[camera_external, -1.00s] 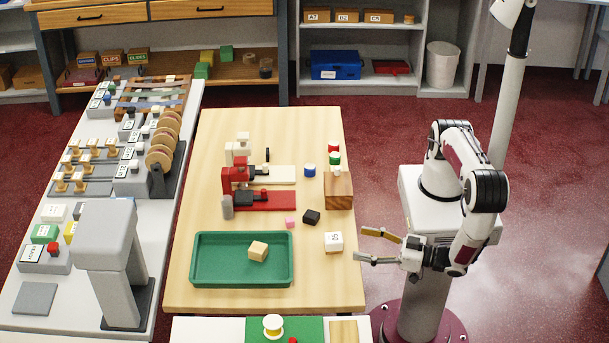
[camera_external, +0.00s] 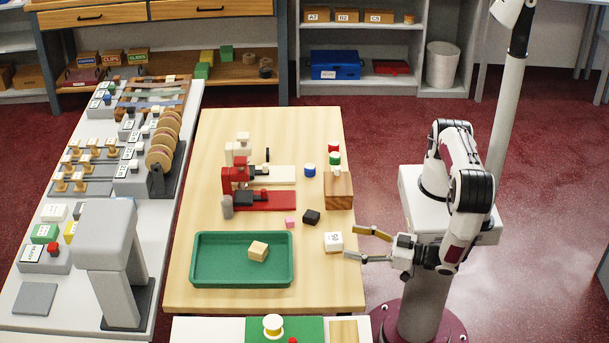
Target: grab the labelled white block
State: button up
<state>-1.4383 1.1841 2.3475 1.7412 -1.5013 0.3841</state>
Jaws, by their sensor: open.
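The labelled white block (camera_external: 333,242) sits on the wooden table (camera_external: 215,150), near its right edge, with dark marks on its front side. My gripper (camera_external: 359,243) is open and empty just to the right of the block. Its two fingers point left, one behind the other in the picture. The fingertips look close to the block's right side; I cannot tell whether they touch it or how high they are.
A green tray (camera_external: 197,265) with a wooden block (camera_external: 259,251) lies left of the white block. A black block (camera_external: 311,217) and a pink block (camera_external: 290,222) lie behind it. A wooden block stand (camera_external: 339,192) stands farther back. The table's far end is clear.

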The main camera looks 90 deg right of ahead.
aim_at(339, 238)
jog(key=shift+w, duration=0.15)
jog(key=shift+x, duration=2.45)
jog(key=c, duration=1.4)
